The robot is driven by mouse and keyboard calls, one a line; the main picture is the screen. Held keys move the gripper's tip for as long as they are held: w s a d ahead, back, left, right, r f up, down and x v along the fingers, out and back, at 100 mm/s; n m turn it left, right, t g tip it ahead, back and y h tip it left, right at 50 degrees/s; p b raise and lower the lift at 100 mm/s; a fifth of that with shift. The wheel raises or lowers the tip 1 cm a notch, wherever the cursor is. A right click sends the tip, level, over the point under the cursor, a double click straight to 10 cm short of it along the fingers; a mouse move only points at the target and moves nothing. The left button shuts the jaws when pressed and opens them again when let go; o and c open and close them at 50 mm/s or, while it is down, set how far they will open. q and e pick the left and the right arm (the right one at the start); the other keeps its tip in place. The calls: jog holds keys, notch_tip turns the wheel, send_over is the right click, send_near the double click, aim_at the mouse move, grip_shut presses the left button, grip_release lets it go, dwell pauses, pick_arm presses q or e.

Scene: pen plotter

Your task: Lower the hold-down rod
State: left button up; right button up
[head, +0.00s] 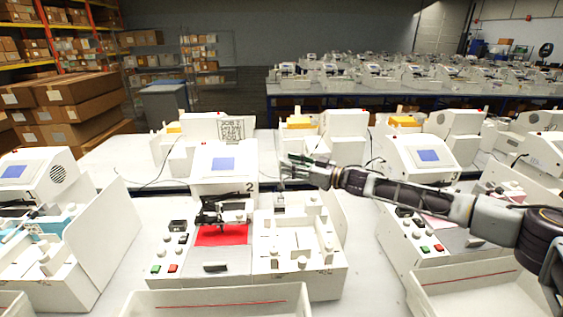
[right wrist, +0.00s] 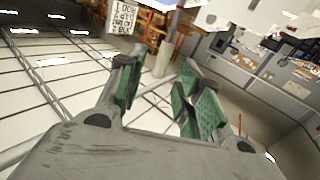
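The pen plotter (head: 225,163) marked 2 stands at the centre of the head view, with a blue screen. A red sheet (head: 221,235) lies on its bed, under a black carriage mechanism (head: 222,212). The hold-down rod is too small to tell apart from the dark parts there. My right gripper (head: 291,168) is above and right of the bed, level with the screen unit's right side, pointing left. My left gripper is not in view.
A white compartment tray (head: 297,238) with small white parts stands right of the bed. A low white bin (head: 217,300) is in front. Red and green buttons (head: 163,269) sit at the bed's left. Similar stations stand on both sides.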

jog(key=shift+p+x, duration=0.35)
jog(key=shift+x, duration=1.65)
jog(key=shift+c, duration=0.4)
grip_shut()
